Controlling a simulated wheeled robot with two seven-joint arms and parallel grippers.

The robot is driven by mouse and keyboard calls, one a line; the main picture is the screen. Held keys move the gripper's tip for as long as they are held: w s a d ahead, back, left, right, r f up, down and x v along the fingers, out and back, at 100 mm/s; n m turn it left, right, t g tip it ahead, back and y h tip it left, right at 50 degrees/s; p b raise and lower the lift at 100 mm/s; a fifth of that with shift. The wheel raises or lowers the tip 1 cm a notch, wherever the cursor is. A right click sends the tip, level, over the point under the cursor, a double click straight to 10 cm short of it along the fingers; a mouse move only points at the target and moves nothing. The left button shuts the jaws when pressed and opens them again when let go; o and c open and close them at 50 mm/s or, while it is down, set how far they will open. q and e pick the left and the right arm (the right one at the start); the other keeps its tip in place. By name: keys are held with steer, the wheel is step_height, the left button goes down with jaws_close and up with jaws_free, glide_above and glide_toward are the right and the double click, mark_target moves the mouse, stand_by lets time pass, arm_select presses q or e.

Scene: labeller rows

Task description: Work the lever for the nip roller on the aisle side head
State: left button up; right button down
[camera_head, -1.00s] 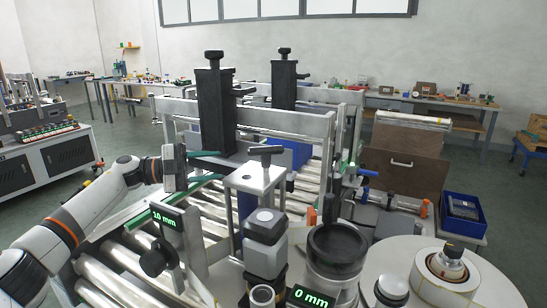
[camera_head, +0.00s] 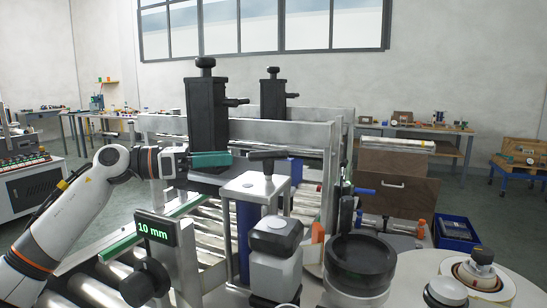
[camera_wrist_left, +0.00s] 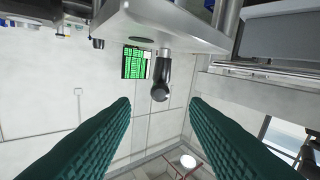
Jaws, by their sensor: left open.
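A black-gripped lever (camera_head: 268,155) stands on a bare metal plate (camera_head: 253,187) on top of the near labelling head. I cannot read any label that names it as the nip roller lever. My left gripper (camera_head: 230,158) is left of the lever at about its height, with green fingers pointing toward it. In the left wrist view the lever's dark grip (camera_wrist_left: 160,90) appears beyond and between the two open fingertips (camera_wrist_left: 158,104), apart from them. The nip roller itself cannot be made out. My right gripper is not in view.
A black column (camera_head: 207,112) and a metal crossbar frame stand behind my left gripper. A display reading 10 mm (camera_head: 157,230) and a black knob (camera_head: 145,283) are below it.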

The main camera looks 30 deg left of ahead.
mark_target(265, 154)
arm_select(q)
steer(key=p+x, duration=0.3)
steer(key=x, duration=0.6)
steer(key=shift+w+d+r, duration=0.1)
steer(key=shift+r, duration=0.05)
steer(key=shift+w+d, duration=0.2)
steer(key=shift+d, duration=0.05)
steer(key=shift+w+d, duration=0.1)
steer(key=shift+w, duration=0.05)
jaws_close()
steer(key=shift+m+g+h, duration=0.7)
steer(key=shift+m+g, duration=0.1)
steer(key=shift+g, duration=0.2)
jaws_free()
